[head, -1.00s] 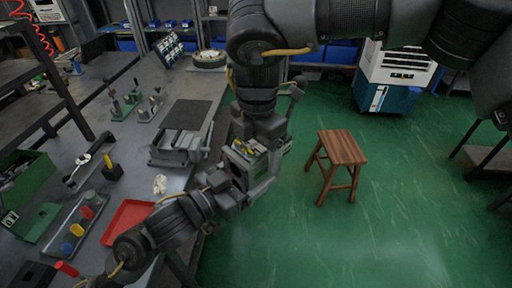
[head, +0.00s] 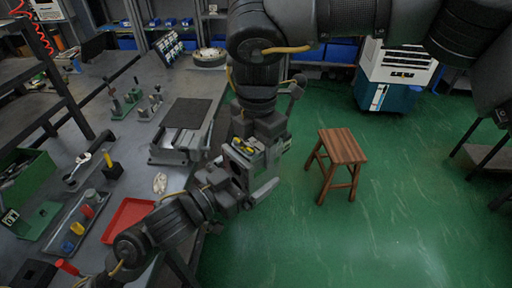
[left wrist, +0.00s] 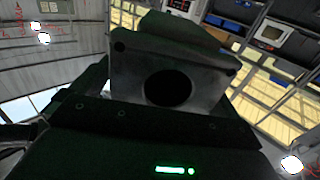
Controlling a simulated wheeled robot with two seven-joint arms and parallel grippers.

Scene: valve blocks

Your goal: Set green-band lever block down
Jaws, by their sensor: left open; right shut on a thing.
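A grey block (head: 238,166) sits between my two grippers, beyond the table's right edge and above the green floor. Its green band cannot be made out in the head view. My right gripper (head: 250,146) comes down from above and is shut on the block. My left gripper (head: 251,178) is open around its lower side, with one finger spread out to the right. In the left wrist view, the grey block (left wrist: 205,72) stands close before the palm and shows a dark round hole. The right gripper's fingertips are partly hidden.
A grey fixture with a dark top plate (head: 187,113) stands on the table (head: 95,135). A red tray (head: 128,220) and a rack of coloured cylinders (head: 75,228) lie nearer. A wooden stool (head: 343,148) stands on the floor.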

